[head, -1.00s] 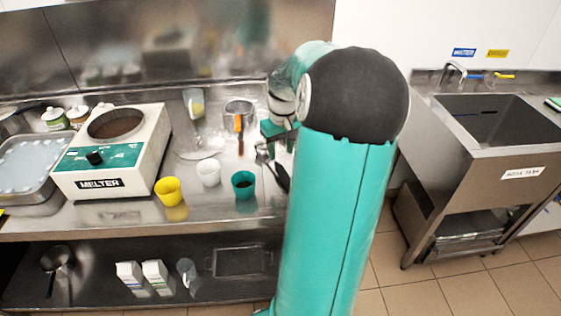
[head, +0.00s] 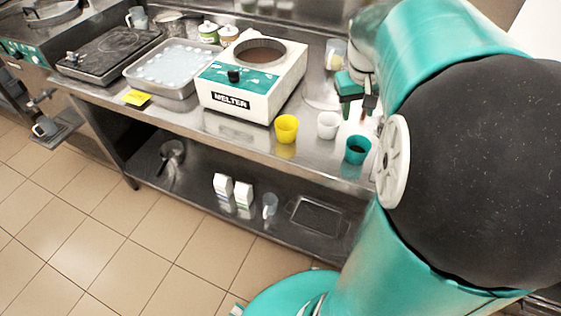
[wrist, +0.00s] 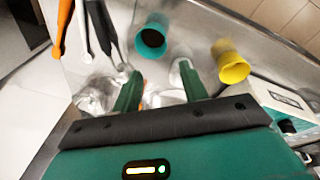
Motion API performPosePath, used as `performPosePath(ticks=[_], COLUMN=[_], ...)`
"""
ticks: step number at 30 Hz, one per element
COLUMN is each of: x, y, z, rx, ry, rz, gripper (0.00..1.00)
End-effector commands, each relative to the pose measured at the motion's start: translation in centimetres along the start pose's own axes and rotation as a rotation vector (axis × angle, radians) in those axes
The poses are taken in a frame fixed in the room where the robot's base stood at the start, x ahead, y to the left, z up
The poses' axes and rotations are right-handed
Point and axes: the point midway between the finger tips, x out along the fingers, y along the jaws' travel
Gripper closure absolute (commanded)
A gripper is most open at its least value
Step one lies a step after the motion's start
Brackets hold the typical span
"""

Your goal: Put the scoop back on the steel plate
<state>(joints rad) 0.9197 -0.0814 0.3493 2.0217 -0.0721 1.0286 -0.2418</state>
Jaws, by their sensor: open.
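My gripper (wrist: 161,72) is open with nothing between its green fingers; it also shows in the head view (head: 357,106), low over the back of the counter. In the wrist view, a dark-handled utensil (wrist: 103,28) lies left of the fingers, apart from them. I cannot tell for certain whether it is the scoop. A shiny metal surface (wrist: 165,97) shows between and below the fingers, possibly the steel plate. A flat shiny piece (head: 318,98) lies left of my gripper in the head view. My arm hides the counter to the right.
A yellow cup (head: 287,129), white cup (head: 328,126) and teal cup (head: 357,150) stand along the counter's front. The melter (head: 250,78) and a metal tray (head: 172,68) are to the left. An orange-handled utensil (wrist: 62,25) lies at the wrist view's upper left.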

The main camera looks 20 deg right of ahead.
Motion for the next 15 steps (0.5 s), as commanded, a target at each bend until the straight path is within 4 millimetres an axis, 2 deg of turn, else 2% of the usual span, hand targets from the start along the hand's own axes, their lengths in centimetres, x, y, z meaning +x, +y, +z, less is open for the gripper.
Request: performPosePath(ticks=[1, 6, 15], x=[-1.1, -3.7, -6.6], y=[-2.4, -8.3, -16.3], z=[0.6, 3.3, 10.1], rx=[-0.030, -0.090, -0.188], ry=[0.027, 0.116, 0.283], rz=[0.010, 0.011, -0.086], gripper=[0.57, 0.57, 0.57])
